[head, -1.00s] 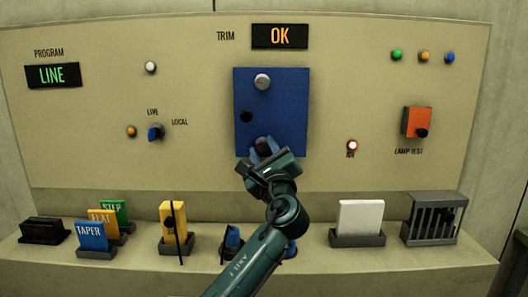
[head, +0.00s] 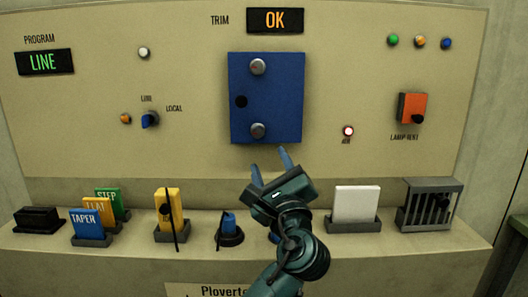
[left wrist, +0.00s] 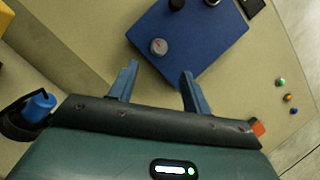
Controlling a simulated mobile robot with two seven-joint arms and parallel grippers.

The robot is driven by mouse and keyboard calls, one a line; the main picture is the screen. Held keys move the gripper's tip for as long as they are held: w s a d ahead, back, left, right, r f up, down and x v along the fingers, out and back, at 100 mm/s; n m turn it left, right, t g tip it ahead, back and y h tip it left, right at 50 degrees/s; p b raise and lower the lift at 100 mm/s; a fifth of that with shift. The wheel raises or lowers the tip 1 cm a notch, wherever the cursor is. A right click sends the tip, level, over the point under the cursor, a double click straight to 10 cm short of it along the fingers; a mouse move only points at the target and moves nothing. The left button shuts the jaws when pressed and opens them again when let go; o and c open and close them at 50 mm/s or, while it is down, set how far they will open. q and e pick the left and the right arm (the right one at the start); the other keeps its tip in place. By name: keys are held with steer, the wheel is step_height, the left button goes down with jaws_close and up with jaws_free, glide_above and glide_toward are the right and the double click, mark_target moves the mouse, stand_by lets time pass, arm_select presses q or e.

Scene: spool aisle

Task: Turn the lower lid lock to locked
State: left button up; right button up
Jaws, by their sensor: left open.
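The blue lid (head: 272,98) is on the upright panel, with an upper round lock (head: 257,67) and a lower round lock (head: 258,131), both grey. A black knob (head: 241,101) sits at its left edge. The lower lock (left wrist: 159,46) also shows in the left wrist view, with a red mark on its face, on the blue lid (left wrist: 205,50). My left gripper (head: 269,160) is open and empty, below the lid and apart from the lower lock. In the left wrist view its two fingers (left wrist: 158,82) stand apart, short of the lock. My right gripper is not in view.
Along the ledge stand several coloured cards in holders, among them a blue TAPER card (head: 90,222), a yellow card (head: 170,207), a white card (head: 356,203) and a dark cage (head: 429,207). An orange lamp-test switch (head: 412,107) is at the right of the panel.

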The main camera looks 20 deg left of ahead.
arm_select(q)
steer(key=v, duration=0.3)
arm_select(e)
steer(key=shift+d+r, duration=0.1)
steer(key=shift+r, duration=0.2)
